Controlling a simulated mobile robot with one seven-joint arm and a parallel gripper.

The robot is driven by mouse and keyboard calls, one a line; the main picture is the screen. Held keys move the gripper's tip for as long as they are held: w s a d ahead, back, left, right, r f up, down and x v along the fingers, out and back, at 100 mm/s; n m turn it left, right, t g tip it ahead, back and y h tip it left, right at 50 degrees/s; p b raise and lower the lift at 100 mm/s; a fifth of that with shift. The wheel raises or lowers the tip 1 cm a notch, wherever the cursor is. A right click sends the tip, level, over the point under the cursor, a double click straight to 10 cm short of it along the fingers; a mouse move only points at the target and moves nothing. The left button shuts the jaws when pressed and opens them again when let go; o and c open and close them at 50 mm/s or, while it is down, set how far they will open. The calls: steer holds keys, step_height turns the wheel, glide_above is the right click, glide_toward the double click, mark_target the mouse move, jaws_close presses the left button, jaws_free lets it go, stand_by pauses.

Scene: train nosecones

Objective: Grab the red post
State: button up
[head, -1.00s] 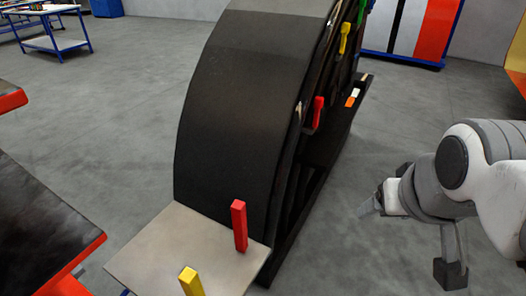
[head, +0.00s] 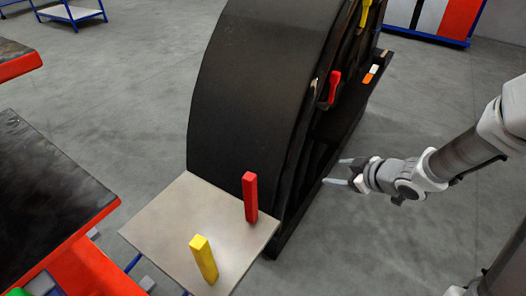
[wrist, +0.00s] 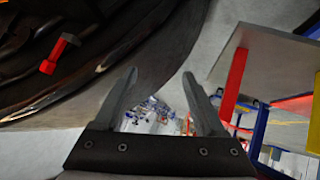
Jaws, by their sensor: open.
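A red post (head: 250,197) stands upright on the light grey tray (head: 165,215) at the foot of the black nosecone (head: 250,95). It also shows in the wrist view (wrist: 235,78), right of the fingers and apart from them. A yellow post (head: 204,260) stands nearer on the same tray and shows at the right edge of the wrist view (wrist: 295,104). My gripper (head: 339,172) is open and empty, to the right of the nosecone and the red post. Its two fingers (wrist: 160,73) have nothing between them.
A red handle (head: 334,86) is on the nosecone's right side and shows upper left in the wrist view (wrist: 58,54). An orange-and-white piece (head: 371,73) lies on the nosecone's ledge. A dark-topped red table (head: 45,190) stands at left.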

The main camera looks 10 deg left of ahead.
mark_target(254, 192)
steer(key=s+a+f+n+g+y, duration=0.15)
steer(key=s+a+g+y, duration=0.25)
steer(key=s+a+y, duration=0.45)
steer(key=shift+n+h, duration=0.25)
steer(key=shift+h, duration=0.6)
steer(key=b+x, duration=0.1)
steer(key=x, duration=0.3)
steer(key=b+x, duration=0.2)
steer(key=x, duration=0.2)
steer(key=b+x, duration=0.1)
steer(key=x, duration=0.3)
steer(key=shift+s+a+r+b, duration=0.15)
steer(key=shift+s+r+b, duration=0.1)
steer(key=shift+b, duration=0.1)
steer(key=r+b+x, duration=0.1)
steer(key=b+x, duration=0.2)
steer(key=x, duration=0.3)
steer(key=shift+w+a, duration=0.2)
steer(key=shift+w, duration=0.15)
steer(key=shift+f, duration=0.1)
jaws_close()
